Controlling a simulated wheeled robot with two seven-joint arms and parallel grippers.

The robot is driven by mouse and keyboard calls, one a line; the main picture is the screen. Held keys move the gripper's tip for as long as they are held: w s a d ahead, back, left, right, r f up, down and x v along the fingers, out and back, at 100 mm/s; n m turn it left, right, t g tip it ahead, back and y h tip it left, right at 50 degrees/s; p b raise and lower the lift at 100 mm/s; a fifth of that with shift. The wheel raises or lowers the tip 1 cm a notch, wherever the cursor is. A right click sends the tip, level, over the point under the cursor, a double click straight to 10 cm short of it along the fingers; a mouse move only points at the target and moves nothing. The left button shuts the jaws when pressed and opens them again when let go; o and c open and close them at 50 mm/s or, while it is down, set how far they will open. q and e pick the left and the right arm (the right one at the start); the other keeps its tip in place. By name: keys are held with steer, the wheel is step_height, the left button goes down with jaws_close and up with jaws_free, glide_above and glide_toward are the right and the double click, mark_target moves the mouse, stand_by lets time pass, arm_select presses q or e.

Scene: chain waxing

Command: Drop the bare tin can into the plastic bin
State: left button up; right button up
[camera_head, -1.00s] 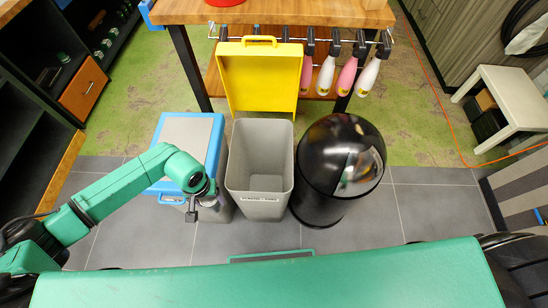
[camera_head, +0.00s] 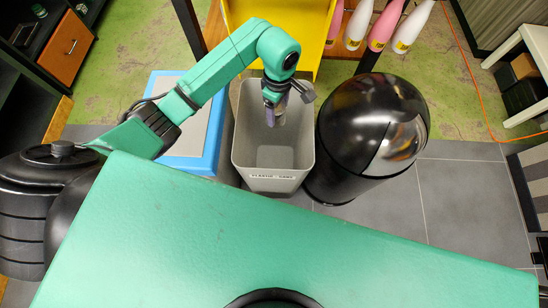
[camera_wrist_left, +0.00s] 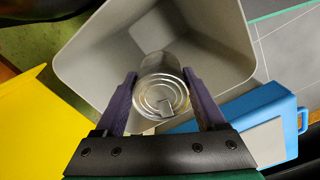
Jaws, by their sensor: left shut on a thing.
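The bare tin can (camera_wrist_left: 161,96) shows its ringed, silvery end in the left wrist view. My left gripper (camera_wrist_left: 160,100) is shut on it, with one purple finger on each side. In the head view the left gripper (camera_head: 275,114) hangs over the opening of the grey plastic bin (camera_head: 299,142). The can cannot be made out clearly there. The open bin (camera_wrist_left: 88,62) lies behind the can in the wrist view. My right gripper is not in view.
A black domed bin (camera_head: 350,120) stands close on the right of the grey bin. A yellow panel (camera_head: 300,30) is behind. Grey floor is clear at the right.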

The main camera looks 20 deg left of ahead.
arm_select(q)
steer(key=shift+f, duration=0.5)
steer(key=shift+r, duration=0.1)
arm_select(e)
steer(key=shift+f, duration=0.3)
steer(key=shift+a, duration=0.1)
arm_select(q)
steer(key=o, duration=1.3)
step_height(320, 180, up, 15)
steer(key=p, duration=0.1)
steer(key=shift+f, duration=0.2)
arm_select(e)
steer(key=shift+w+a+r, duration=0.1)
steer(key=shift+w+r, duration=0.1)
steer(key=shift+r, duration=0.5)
arm_select(q)
steer(key=shift+s+f, duration=0.1)
